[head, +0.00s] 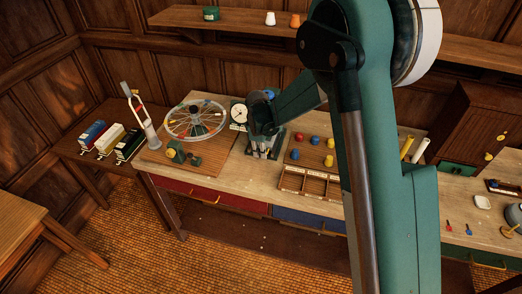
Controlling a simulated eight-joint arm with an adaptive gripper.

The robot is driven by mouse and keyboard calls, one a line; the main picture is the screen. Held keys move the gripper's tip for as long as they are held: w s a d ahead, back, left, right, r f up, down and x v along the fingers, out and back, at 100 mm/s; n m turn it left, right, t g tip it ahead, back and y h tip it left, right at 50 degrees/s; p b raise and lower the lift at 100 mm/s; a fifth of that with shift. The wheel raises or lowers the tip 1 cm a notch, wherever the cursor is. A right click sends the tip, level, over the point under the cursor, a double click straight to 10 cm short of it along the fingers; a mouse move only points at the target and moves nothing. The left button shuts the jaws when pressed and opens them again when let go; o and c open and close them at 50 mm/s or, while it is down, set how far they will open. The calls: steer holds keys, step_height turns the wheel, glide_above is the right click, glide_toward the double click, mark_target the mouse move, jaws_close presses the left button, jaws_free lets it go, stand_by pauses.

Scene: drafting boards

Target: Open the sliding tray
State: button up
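Which part is the sliding tray, I cannot tell for sure. A red drawer front (214,197) and a blue drawer front (308,221) sit under the bench top and look closed. A green drawer front (484,257) with a brass handle is at the right. A shallow wooden tray with compartments (308,182) lies near the front edge of the bench. My gripper (264,155) points down over the bench, left of and behind the compartment tray, apart from the drawers. Its fingers are too small to tell open from shut. My arm hides the bench right of the blue drawer.
A spoked wheel (194,120) on a board stands left of my gripper, with a white dial (239,113) behind. Several coloured knobs (315,140) sit on a board to the right. A wooden cabinet (472,127) stands at the back right. The floor before the drawers looks clear.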

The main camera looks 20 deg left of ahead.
steer(key=shift+r, duration=0.2)
step_height(320, 180, up, 11)
steer(key=s, duration=0.2)
steer(key=shift+r, duration=0.2)
stand_by(0.3)
stand_by(0.4)
